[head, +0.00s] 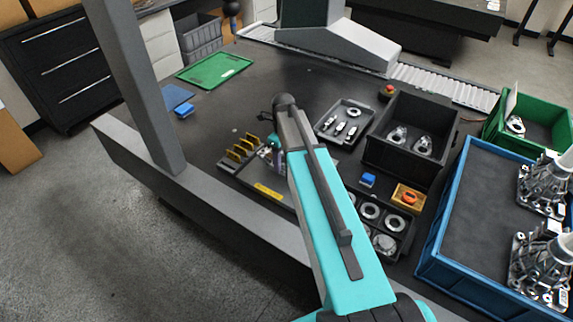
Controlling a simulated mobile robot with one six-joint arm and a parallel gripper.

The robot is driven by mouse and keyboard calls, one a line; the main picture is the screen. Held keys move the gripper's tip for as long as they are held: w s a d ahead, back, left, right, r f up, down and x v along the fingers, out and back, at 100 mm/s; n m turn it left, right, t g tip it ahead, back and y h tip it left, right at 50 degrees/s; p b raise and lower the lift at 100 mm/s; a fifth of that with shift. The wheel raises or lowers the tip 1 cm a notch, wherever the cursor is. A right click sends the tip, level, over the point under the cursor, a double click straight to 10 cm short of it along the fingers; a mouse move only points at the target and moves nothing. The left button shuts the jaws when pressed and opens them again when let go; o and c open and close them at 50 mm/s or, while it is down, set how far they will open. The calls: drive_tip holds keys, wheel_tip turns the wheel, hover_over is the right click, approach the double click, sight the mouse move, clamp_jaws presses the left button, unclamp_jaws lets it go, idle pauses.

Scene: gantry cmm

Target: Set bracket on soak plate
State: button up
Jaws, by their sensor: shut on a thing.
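My gripper (277,163) shows only in part, low behind my teal arm, over the dark plate with the yellow stops. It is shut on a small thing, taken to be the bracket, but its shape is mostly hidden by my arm. This dark plate (232,168), with several yellow upright stops and a yellow label, lies on the black table; I cannot tell if it is the soak plate. A flat green plate (215,68) lies bare toward the back left. Two metal parts like brackets (398,136) lie in a black bin (407,168).
A blue crate (440,262) and a green bin (530,115) stand right. A grey column (143,85) rises at the left. The table (255,95) between is mostly clear.

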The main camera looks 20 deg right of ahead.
sight(284, 166)
drive_tip(key=shift+f, duration=0.1)
drive_tip(key=shift+f+p, duration=0.8)
drive_tip(key=shift+f, duration=0.85)
drive_tip(key=shift+f, duration=0.15)
drive_tip(key=o, duration=1.5)
drive_tip(key=shift+r, duration=0.25)
wheel_tip(284, 166, up, 12)
drive_tip(key=b, duration=0.3)
drive_tip(key=shift+b, duration=0.3)
